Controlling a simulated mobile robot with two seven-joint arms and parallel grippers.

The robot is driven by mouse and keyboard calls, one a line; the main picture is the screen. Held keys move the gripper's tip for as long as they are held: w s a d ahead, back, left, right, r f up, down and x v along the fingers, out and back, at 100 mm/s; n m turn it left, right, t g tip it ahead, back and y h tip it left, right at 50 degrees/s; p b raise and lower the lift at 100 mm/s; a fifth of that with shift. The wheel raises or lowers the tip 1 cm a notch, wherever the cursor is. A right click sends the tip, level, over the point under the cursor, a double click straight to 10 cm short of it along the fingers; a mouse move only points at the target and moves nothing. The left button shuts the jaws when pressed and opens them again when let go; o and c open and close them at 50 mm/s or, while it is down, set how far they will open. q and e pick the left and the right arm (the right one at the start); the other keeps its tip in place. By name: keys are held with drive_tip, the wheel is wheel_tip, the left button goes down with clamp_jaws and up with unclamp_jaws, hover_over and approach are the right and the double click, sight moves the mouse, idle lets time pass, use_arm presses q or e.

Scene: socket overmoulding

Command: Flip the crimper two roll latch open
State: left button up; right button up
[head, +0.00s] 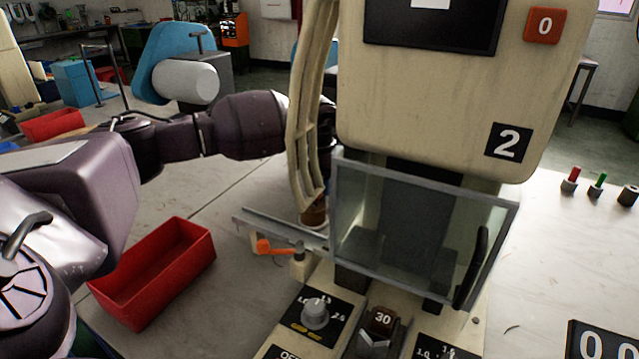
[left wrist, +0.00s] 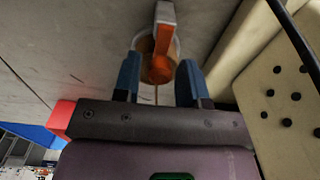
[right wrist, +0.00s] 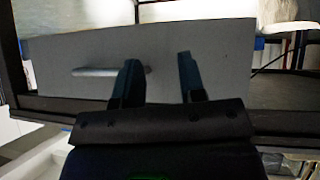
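Crimper two (head: 450,100) is the beige machine with the "2" label. An orange lever (head: 275,247) lies beside a pale post at its lower left. Behind the curved beige arm (head: 305,110), a brown-orange part (head: 315,213) shows partly. My left arm reaches in from the left; its gripper is mostly hidden there in the head view. In the left wrist view, my left gripper (left wrist: 158,80) is open, with an orange latch-like piece (left wrist: 165,30) on a pale round part between or just beyond its fingers. Contact is unclear. My right gripper (right wrist: 158,78) is open and empty.
A clear guard (head: 420,235) fronts the crimper, above a dial (head: 316,312) and control panels. A red bin (head: 155,270) stands on the bench at the left. A grey panel (right wrist: 220,50) lies beyond my right gripper.

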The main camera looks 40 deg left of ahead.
use_arm(q)
clamp_jaws()
use_arm(e)
drive_tip(key=shift+s+d+f, duration=0.1)
drive_tip(key=shift+s+f, duration=0.1)
drive_tip(key=shift+s, duration=0.2)
use_arm(q)
drive_tip(key=shift+a, duration=0.1)
drive_tip(key=m, duration=0.2)
drive_tip(key=a+m, duration=0.1)
drive_tip(key=m, duration=0.5)
drive_tip(key=shift+w+a+f+m, duration=0.1)
drive_tip(key=shift+a+m, duration=0.2)
drive_tip(key=shift+a, duration=0.05)
drive_tip(key=m, duration=0.3)
drive_tip(key=m+b, duration=0.1)
drive_tip(key=shift+w+a, duration=0.35)
drive_tip(key=m, duration=0.3)
drive_tip(key=shift+w+a+b, duration=0.15)
drive_tip(key=shift+w+b, duration=0.1)
drive_tip(key=shift+b, duration=0.05)
drive_tip(key=shift+w+m, duration=0.1)
drive_tip(key=shift+m, duration=0.5)
use_arm(e)
drive_tip(key=shift+w+a+f, duration=0.1)
drive_tip(key=shift+w+a, duration=0.15)
drive_tip(key=shift+w, duration=0.15)
drive_tip(key=shift+n, duration=0.3)
drive_tip(key=shift+w, duration=0.1)
